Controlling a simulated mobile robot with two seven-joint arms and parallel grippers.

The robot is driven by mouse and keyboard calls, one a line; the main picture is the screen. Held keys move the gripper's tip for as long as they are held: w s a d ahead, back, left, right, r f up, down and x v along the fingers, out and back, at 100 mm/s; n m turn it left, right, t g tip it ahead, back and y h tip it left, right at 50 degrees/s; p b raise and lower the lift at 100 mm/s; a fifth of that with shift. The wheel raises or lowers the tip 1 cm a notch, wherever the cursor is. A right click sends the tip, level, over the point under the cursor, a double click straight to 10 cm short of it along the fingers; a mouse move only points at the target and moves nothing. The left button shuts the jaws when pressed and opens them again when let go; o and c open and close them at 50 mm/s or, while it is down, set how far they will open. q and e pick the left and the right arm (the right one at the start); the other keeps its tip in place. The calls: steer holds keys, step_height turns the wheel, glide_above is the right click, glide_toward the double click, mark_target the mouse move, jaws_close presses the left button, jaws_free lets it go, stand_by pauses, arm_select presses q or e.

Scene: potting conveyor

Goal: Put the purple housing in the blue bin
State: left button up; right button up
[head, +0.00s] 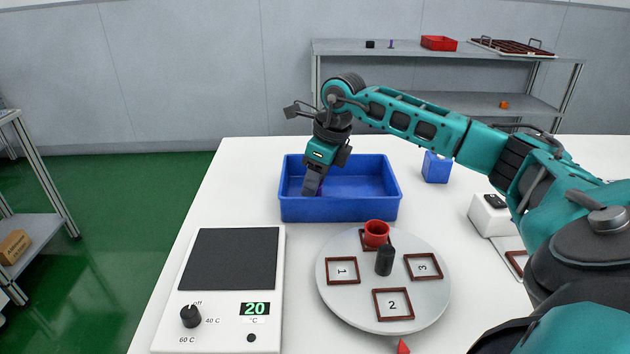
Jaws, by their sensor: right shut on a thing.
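The blue bin (340,210) stands on the white table, its open top facing up. My right gripper (313,188) reaches down into the left part of the bin, fingers pointing down. It is shut on the purple housing (321,188), of which only a small purple sliver shows beside the fingertips. The fingers hide the rest, and I cannot tell whether the housing touches the bin floor. My left gripper is not in view.
A round grey turntable (384,322) with numbered frames, a red cup (376,233) and a black cylinder (384,261) stands in front of the bin. A hotplate (234,258) is at front left. A blue block (436,167) stands right of the bin.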

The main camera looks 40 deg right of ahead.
steer(key=shift+r, duration=0.1)
steer(key=o, duration=1)
steer(key=p+v, duration=0.1)
steer(key=v, duration=1.1)
steer(key=shift+s+p, duration=0.1)
steer(key=shift+p, duration=0.3)
